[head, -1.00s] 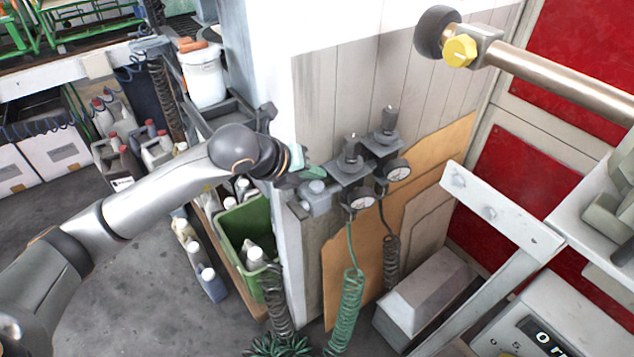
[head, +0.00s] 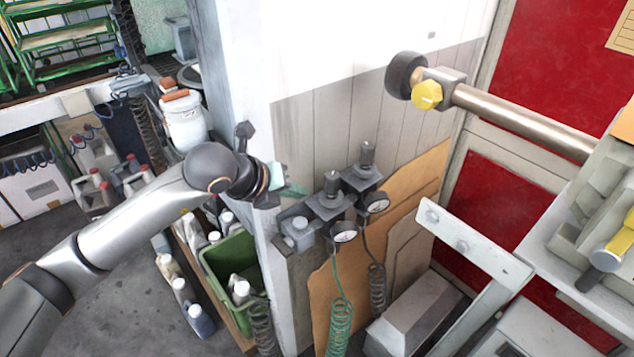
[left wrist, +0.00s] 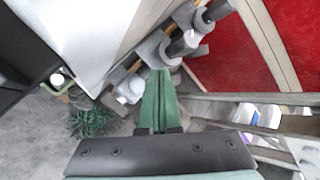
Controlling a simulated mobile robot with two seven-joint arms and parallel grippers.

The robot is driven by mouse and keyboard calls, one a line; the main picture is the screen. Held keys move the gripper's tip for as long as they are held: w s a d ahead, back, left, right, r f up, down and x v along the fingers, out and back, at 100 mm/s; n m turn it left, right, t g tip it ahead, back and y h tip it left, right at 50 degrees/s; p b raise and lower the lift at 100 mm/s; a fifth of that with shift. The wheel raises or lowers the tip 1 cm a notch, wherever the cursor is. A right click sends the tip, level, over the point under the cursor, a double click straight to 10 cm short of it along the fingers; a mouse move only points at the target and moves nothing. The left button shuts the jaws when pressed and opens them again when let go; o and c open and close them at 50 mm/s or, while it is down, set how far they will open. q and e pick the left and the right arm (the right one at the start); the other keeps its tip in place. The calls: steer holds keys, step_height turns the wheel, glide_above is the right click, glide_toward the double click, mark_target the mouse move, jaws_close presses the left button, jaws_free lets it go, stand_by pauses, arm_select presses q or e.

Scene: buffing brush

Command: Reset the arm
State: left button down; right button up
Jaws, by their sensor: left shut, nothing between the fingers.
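My left arm reaches in from the left in the head view. Its gripper (head: 292,190) is near the white wall corner, close to the pressure regulators (head: 331,200) in the picture; I cannot tell the exact gap. In the left wrist view the two green fingers (left wrist: 158,100) lie together, shut with nothing between them. My right gripper is not in view.
A dark round wheel (head: 405,75) on a metal shaft with a yellow knob (head: 427,95) is at upper right. A green coiled hose (head: 339,325) hangs below the regulators. A green bin (head: 230,268) and bottles stand below my arm. Grey floor is open at lower left.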

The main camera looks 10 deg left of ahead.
arm_select(q)
steer(key=s+d+r+n+g+h+p, duration=0.1)
steer(key=s+d+r+n+h+p, duration=0.1)
steer(key=s+d+h, duration=0.4)
steer(key=s+d+r+n+g+h+p, duration=0.1)
steer(key=s+d+h+p, duration=0.1)
steer(key=s+d+h, duration=0.55)
steer(key=w+a+f+n+t+y+p, duration=0.35)
steer(key=a+f+n+t+y, duration=0.65)
steer(key=n, duration=1)
steer(key=s+a+f+n+g+y, duration=0.2)
steer(key=s+f+n+g, duration=0.1)
steer(key=s+f, duration=0.4)
steer(key=s+a+f+n+g+y+p, duration=0.1)
steer(key=s+a+f+n+g+y, duration=0.1)
steer(key=s+f, duration=0.5)
steer(key=shift+s+a+f+n+g+y, duration=0.2)
steer(key=shift+s+f+n+g+y, duration=0.15)
steer(key=shift+f+n+g+y, duration=0.5)
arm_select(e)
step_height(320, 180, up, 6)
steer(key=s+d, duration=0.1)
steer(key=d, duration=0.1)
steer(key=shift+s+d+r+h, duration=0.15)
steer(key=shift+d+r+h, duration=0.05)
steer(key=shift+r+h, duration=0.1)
